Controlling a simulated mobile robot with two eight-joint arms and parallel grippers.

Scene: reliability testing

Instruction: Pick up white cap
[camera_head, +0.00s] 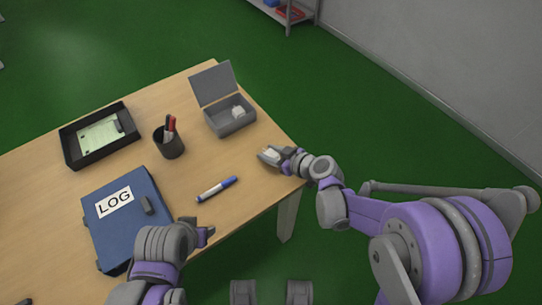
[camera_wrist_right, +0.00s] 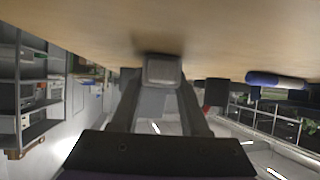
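A small white cap (camera_head: 271,153) is at the right edge of the table, between the fingers of my right gripper (camera_head: 273,156). In the right wrist view the cap (camera_wrist_right: 163,69) sits between the two fingertips (camera_wrist_right: 160,82), which appear to press on its sides. The cap is at or just above the table top; I cannot tell whether it touches it. Another small white piece (camera_head: 238,112) lies in the grey open-lidded box (camera_head: 231,123). My left gripper (camera_head: 206,233) is over the table's front edge, apart from the cap; its finger opening is not clear.
A blue and white marker (camera_head: 216,189) lies left of the right gripper. The wooden table (camera_head: 240,165) is bare between marker and box.

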